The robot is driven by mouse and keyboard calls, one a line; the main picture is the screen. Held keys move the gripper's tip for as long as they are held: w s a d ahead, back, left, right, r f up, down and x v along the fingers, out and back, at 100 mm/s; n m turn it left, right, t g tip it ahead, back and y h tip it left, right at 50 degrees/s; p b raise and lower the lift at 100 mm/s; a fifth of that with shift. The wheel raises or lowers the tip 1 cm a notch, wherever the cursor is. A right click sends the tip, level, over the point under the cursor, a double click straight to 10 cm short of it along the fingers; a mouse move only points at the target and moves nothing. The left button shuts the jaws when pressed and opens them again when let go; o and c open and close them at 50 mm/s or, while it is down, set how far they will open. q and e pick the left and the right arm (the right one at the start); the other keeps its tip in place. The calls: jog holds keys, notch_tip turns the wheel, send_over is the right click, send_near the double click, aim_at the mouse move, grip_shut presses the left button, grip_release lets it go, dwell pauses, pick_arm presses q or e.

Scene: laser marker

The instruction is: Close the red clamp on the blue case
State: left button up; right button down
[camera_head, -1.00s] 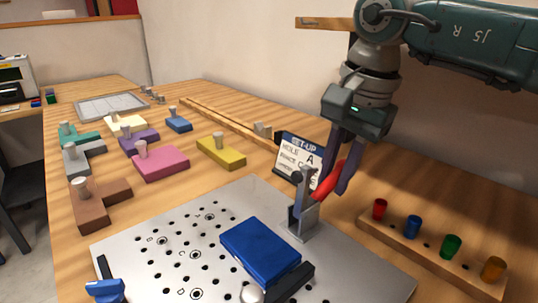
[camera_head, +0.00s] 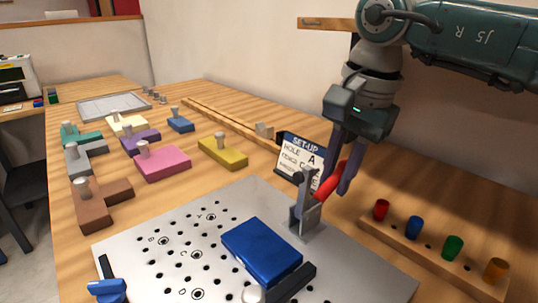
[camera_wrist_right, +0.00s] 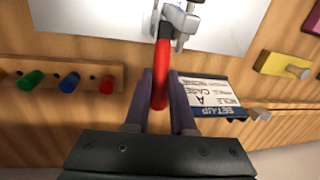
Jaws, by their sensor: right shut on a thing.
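The blue case (camera_head: 262,250) lies flat on the perforated grey plate (camera_head: 140,240). The clamp's grey bracket (camera_head: 306,217) stands on the plate just beyond the case's right corner. Its red handle (camera_head: 328,186) slants up and to the right, away from the case. My right gripper (camera_head: 338,183) is shut on the red handle, with a finger on either side of it. In the right wrist view the handle (camera_wrist_right: 161,75) runs between the two purple fingers, and the clamp body (camera_wrist_right: 180,20) is beyond. My left gripper is not in view.
A set-up card (camera_head: 299,158) stands close behind the clamp. A wooden rack (camera_head: 430,245) with coloured pegs lies to the right. Several coloured blocks with knobs, such as a pink one (camera_head: 162,164), lie at the left. A black stop (camera_head: 293,282) sits against the case.

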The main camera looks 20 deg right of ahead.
aim_at(324, 189)
jog(key=shift+r, duration=0.1)
jog(key=shift+s+a+r+t+h+p, duration=0.1)
jog(key=shift+a+r+t+h+p, duration=0.25)
jog(key=shift+h, duration=0.3)
jog(key=shift+s+a+r+t+h+p, duration=0.1)
jog(key=shift+a+r+t+h+p, duration=0.2)
jog(key=shift+h, duration=0.35)
jog(key=shift+s+a+r+n+t+h+b, duration=0.15)
jog(key=shift+a+r+t+h+b, duration=0.15)
jog(key=shift+h, duration=0.65)
jog(key=shift+s+a+r+n+t+h+b, duration=0.15)
jog(key=shift+a+t+h, duration=0.25)
jog(key=shift+h, duration=0.55)
jog(key=shift+r, duration=0.1)
jog(key=c, duration=0.8)
grip_release()
jog(key=v, duration=1)
jog(key=shift+p, duration=0.3)
jog(key=shift+s+a, duration=0.1)
